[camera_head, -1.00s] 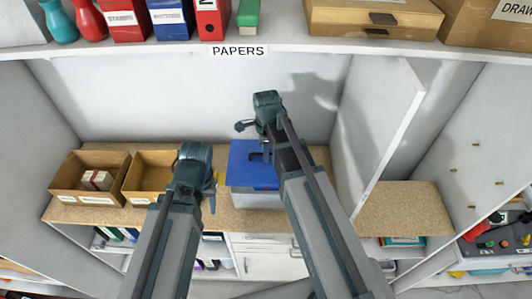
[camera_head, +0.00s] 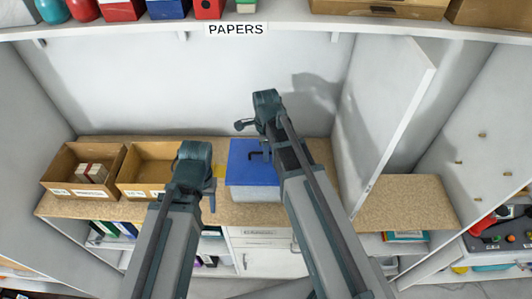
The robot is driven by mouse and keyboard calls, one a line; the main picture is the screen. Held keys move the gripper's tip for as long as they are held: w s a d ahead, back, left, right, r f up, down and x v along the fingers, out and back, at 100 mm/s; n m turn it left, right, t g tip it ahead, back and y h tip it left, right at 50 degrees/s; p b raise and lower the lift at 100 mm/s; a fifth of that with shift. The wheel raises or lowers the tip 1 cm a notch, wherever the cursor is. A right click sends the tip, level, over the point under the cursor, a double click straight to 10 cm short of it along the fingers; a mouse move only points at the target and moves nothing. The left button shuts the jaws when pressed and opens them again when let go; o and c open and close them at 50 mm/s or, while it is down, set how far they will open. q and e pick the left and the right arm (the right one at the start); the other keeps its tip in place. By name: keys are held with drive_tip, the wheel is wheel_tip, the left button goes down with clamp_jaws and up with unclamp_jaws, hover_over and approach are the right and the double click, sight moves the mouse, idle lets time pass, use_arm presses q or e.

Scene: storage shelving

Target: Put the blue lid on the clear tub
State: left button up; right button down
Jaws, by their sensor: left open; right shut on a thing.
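The blue lid (camera_head: 242,174) lies flat over the clear tub (camera_head: 256,194), covering most of its top. The tub stands on the cork-coloured counter. I cannot tell whether the lid rests fully on the rim or sits just above it. A dark bent piece shows on top of the lid, probably its handle. My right gripper (camera_head: 260,137) is above the lid and shut on it; my own wrist and arm hide the grip and the lid's right side. My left gripper (camera_head: 208,195) is open and empty, left of the tub, with its fingers mostly hidden.
Two cardboard boxes (camera_head: 60,171) (camera_head: 127,174) stand left on the counter (camera_head: 315,208); one holds a small package. A white upright panel (camera_head: 385,115) stands to the right. The "PAPERS" shelf (camera_head: 300,26) runs above.

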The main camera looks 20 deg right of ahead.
drive_tip(key=shift+f+b, duration=1.1)
drive_tip(key=shift+f, duration=0.2)
drive_tip(key=c, duration=0.8)
unclamp_jaws()
drive_tip(key=shift+r, duration=0.1)
wheel_tip(320, 180, up, 14)
drive_tip(key=p, duration=1.3)
drive_tip(key=shift+f+p, duration=0.2)
drive_tip(key=shift+p, duration=0.2)
